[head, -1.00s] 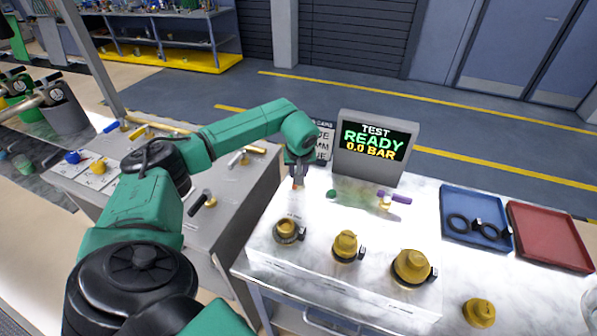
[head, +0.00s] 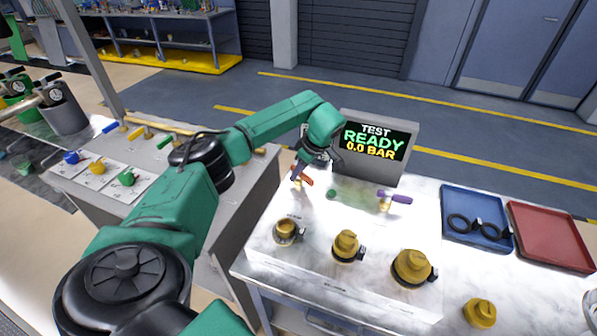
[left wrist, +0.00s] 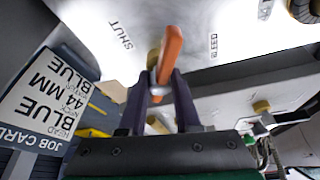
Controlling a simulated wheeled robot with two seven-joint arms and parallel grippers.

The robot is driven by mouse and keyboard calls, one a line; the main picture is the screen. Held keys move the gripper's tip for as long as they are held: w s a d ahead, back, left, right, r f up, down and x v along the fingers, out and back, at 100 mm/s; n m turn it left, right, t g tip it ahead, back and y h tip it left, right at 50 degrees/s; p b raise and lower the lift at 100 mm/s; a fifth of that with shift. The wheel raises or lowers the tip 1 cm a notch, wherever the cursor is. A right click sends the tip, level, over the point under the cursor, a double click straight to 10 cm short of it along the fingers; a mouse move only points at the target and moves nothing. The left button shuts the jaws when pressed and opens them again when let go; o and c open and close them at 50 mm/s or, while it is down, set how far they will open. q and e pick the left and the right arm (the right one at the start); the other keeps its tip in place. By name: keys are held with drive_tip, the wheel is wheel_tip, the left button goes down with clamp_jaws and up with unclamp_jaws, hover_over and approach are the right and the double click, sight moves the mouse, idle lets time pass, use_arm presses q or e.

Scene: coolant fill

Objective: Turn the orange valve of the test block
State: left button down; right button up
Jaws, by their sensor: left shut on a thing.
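The orange valve (head: 307,180) stands at the back left of the white test block (head: 325,225). In the left wrist view its orange lever (left wrist: 172,50) runs up between the fingers, between the printed words SHUT and BLEED. My left gripper (head: 298,177) is shut on this lever; its dark fingers (left wrist: 158,88) lie on both sides of it. The gripper and wrist hide part of the valve in the head view. The test display (head: 375,141) behind the block reads TEST READY 0.0 BAR. My right gripper is not in view.
A purple-handled valve (head: 394,198) and a green part (head: 332,194) are right of the orange valve. Brass caps (head: 346,246) line the block's front. A blue tray (head: 476,204) with black rings and a red tray (head: 550,236) lie right. A job card (left wrist: 42,100) stands close by.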

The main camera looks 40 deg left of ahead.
use_arm(q)
drive_tip(key=n+g, duration=0.1)
drive_tip(key=n, duration=0.2)
drive_tip(key=n+g+b, duration=0.1)
drive_tip(key=n, duration=0.1)
drive_tip(key=shift+a+n+h, duration=0.1)
drive_tip(key=shift+n+h, duration=0.2)
drive_tip(key=shift+n, duration=0.1)
drive_tip(key=shift+r, duration=0.1)
drive_tip(key=c, duration=0.6)
unclamp_jaws()
drive_tip(key=b+v, duration=0.1)
drive_tip(key=v, duration=1.3)
drive_tip(key=shift+w+r, duration=0.15)
drive_tip(key=shift+r, duration=0.1)
